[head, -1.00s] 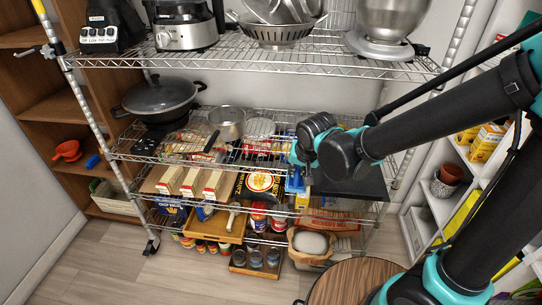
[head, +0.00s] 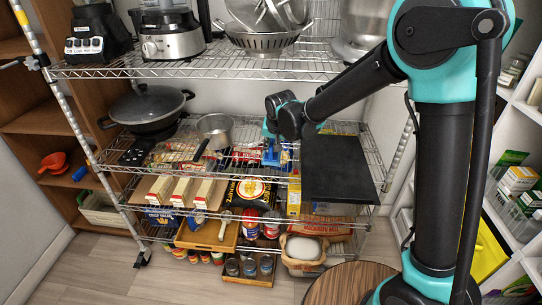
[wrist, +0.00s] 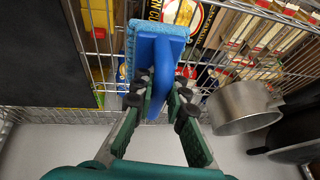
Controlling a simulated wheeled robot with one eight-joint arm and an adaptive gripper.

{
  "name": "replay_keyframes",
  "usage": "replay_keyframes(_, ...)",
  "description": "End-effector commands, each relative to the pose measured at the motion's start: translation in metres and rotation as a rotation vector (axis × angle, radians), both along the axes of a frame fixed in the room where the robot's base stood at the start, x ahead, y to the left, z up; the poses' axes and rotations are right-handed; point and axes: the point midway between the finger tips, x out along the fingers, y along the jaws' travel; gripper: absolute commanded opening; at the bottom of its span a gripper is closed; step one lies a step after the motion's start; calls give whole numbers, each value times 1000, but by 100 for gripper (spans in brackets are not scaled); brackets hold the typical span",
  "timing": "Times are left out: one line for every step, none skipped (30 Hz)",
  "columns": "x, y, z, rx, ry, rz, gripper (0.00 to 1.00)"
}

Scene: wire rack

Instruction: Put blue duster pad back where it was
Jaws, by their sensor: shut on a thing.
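The blue duster pad (head: 272,155) hangs from my gripper (head: 270,130) at the middle shelf of the wire rack (head: 235,160). In the wrist view the duster has a smooth blue body and a light blue fuzzy pad (wrist: 145,24) along its edge. My gripper (wrist: 161,88) is shut on its blue handle (wrist: 160,75). I cannot tell whether the duster touches the shelf wires.
A steel saucepan (head: 215,131) and a black lidded pan (head: 147,107) stand left of the gripper. A black mat (head: 338,168) lies to the right. Boxes and cartons (head: 183,190) sit on the shelf below. Colanders (head: 264,36) and appliances stand above.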

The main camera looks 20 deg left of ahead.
Motion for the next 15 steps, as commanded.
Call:
replay_keyframes(0,0,-9,0,1,0,0)
replay_keyframes(0,0,-14,0,0,0,0)
replay_keyframes(-1,0,-20,0,0,0,0)
replay_keyframes(-1,0,-25,0,0,0,0)
replay_keyframes(-1,0,-29,0,0,0,0)
replay_keyframes(-1,0,-32,0,0,0,0)
replay_keyframes(-1,0,-34,0,0,0,0)
replay_keyframes(-1,-1,-34,0,0,0,0)
replay_keyframes(-1,-1,-35,0,0,0,0)
replay_keyframes(-1,-1,-34,0,0,0,0)
replay_keyframes(-1,-1,-34,0,0,0,0)
replay_keyframes(-1,-1,-34,0,0,0,0)
replay_keyframes(-1,-1,-34,0,0,0,0)
replay_keyframes(-1,-1,-35,0,0,0,0)
replay_keyframes(-1,-1,-35,0,0,0,0)
